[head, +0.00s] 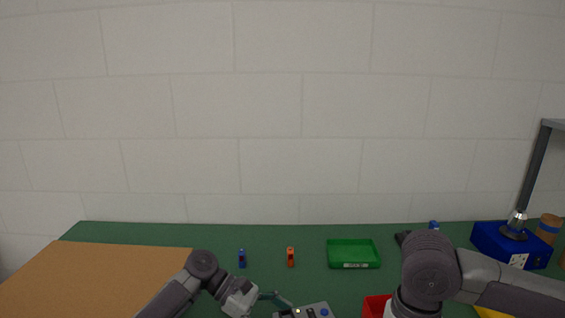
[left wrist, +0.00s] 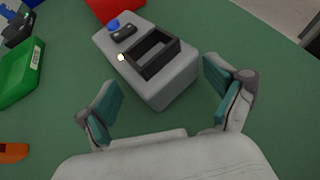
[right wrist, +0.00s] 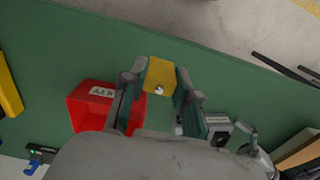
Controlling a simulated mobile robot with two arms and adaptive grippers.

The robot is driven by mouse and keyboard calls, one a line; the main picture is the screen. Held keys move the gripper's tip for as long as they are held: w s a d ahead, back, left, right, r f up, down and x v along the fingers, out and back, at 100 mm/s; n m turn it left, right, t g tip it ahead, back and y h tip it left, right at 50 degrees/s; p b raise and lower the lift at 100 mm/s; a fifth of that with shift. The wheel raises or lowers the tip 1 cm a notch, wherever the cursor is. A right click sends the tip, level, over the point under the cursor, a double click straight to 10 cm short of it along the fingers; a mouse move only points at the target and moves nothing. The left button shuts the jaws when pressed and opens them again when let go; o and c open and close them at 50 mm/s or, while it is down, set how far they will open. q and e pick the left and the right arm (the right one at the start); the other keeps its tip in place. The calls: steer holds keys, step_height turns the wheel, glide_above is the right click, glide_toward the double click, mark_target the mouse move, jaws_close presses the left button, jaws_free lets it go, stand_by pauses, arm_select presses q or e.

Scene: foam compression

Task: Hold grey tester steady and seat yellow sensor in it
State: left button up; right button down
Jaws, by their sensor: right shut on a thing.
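The grey tester (left wrist: 152,88) lies on the green table, with a black open frame, a blue knob and a small light on top. It is at the bottom edge of the head view (head: 318,309) and at the right of the right wrist view (right wrist: 222,122). My left gripper (left wrist: 160,74) is open, its fingers spread around the tester's near end and apart from it. My right gripper (right wrist: 158,83) is shut on the yellow sensor (right wrist: 160,72), a flat yellow block with a round metal spot. In the head view my right arm hides this gripper.
A red bin (right wrist: 84,118) stands beside my right gripper, with a yellow object (right wrist: 8,92) farther left. A green tray (head: 352,264), an orange item (head: 290,257) and a blue item (head: 242,259) lie behind the tester. A blue box (head: 493,241) is at the back right.

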arm_select(q)
steer(key=c, duration=0.6)
steer(key=shift+o, duration=0.2)
steer(key=shift+c, duration=0.2)
arm_select(e)
steer(key=w+a+r+m, duration=0.2)
steer(key=w+a+m, duration=0.5)
steer(key=a+m, duration=0.15)
steer(key=w+a+r+m, duration=0.3)
steer(key=w+a+m, duration=0.4)
steer(key=a, duration=0.2)
steer(key=shift+s+a+f, duration=0.1)
steer(key=shift+a+f, duration=0.05)
steer(key=shift+f, duration=2.2)
